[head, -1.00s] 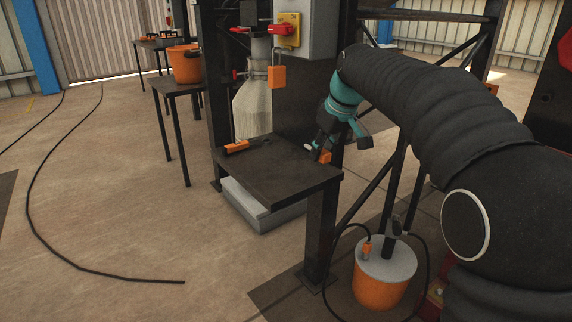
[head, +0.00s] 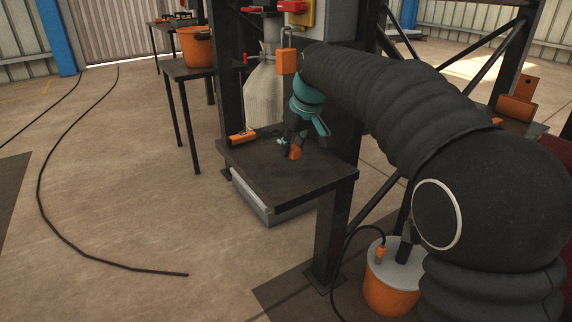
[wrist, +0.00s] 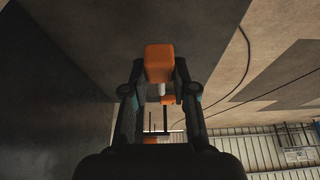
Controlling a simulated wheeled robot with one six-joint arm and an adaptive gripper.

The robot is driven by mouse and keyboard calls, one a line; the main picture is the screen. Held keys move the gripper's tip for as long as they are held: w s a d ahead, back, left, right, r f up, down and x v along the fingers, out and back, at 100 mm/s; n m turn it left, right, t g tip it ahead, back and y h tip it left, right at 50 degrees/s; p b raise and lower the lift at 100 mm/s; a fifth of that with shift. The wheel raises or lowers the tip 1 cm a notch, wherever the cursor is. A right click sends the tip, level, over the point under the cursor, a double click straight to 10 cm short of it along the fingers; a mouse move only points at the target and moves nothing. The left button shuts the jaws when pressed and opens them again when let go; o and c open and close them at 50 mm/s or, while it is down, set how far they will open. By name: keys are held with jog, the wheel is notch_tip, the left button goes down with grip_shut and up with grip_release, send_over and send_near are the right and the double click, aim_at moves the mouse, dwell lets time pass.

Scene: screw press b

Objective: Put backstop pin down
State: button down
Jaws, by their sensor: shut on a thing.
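The backstop pin (wrist: 160,62) has an orange block-like head and a short pale metal shank, seen between my fingers in the wrist view. My gripper (wrist: 160,90) is shut on it. In the head view my gripper (head: 288,147) is over the back part of the dark press table (head: 290,180), with the pin's orange head (head: 296,153) showing beside the fingers. I cannot tell whether the pin touches the table top.
An orange-and-black object (head: 242,137) lies at the table's back left corner. An orange padlock-like block (head: 287,61) hangs above my wrist. A pale sack-like object (head: 263,100) is behind the table. The table's front part is clear.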

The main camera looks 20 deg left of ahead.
aim_at(283, 171)
jog(key=shift+s+a+f, duration=0.2)
jog(key=shift+a+f, duration=0.25)
jog(key=shift+a, duration=0.25)
jog(key=shift+f, duration=0.2)
jog(key=shift+f+b, duration=0.5)
jog(key=shift+f, duration=1.3)
jog(key=shift+f, duration=0.15)
jog(key=c, duration=0.9)
grip_release()
jog(key=shift+p+v, duration=0.95)
jog(key=shift+v, duration=5.25)
